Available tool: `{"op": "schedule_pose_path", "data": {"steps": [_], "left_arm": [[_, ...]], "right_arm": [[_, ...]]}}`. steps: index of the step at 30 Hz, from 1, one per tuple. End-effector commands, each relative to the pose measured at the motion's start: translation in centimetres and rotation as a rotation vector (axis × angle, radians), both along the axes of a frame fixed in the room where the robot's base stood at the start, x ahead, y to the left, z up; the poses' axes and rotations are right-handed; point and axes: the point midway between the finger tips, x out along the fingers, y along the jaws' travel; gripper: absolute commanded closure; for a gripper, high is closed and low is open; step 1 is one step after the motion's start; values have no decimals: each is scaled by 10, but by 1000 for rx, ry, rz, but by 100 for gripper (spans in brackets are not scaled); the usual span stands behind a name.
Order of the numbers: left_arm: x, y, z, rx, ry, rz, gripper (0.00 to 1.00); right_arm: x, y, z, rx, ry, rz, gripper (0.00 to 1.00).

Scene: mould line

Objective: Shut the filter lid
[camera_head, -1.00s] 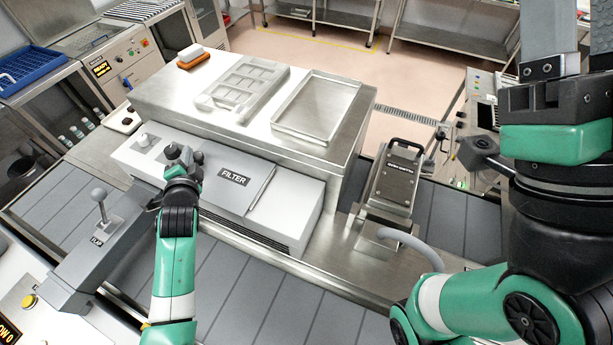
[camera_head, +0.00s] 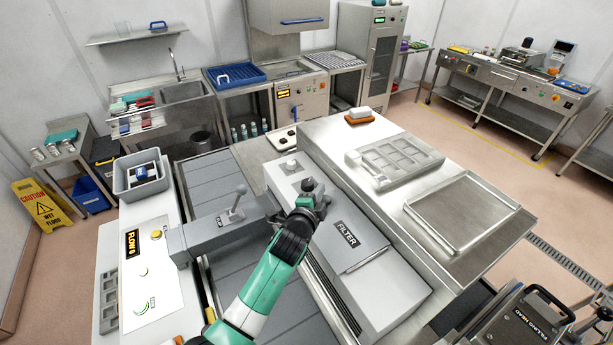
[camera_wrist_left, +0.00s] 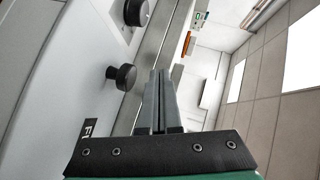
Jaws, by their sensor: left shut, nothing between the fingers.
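The filter lid (camera_head: 362,247) is a light grey panel with a black FILTER label, on top of the grey filter housing (camera_head: 392,300). It looks flat on the housing; I cannot tell whether a small gap remains. My left gripper (camera_head: 309,190) is over the lid's far end, by the dark knob (camera_head: 322,201). In the left wrist view, the shut, empty fingers (camera_wrist_left: 160,85) are beside a black knob (camera_wrist_left: 124,77), apparently apart from it. The start of the label (camera_wrist_left: 90,130) shows there too. My right gripper is out of view.
A steel block with a mould tray (camera_head: 400,160) and a shallow pan (camera_head: 468,215) stands right of the housing. A grey arm with a lever (camera_head: 236,208) is at its left, near the flow panel (camera_head: 150,262). The filling head (camera_head: 530,320) is lower right.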

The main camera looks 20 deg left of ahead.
Motion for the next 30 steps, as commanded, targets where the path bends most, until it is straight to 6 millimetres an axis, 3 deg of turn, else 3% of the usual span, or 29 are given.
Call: {"op": "schedule_pose_path", "data": {"steps": [1,3,7,18,30], "left_arm": [[0,0,21,0,-1,-1,100],[-1,0,39,-1,-1,0,100],[-17,11,47,-1,-3,1,100],[-55,37,84,0,-3,1,100],[-61,41,92,0,0,0,100]], "right_arm": [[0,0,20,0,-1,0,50],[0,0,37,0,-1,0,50],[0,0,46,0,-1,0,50],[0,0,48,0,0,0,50],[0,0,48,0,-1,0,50]]}}
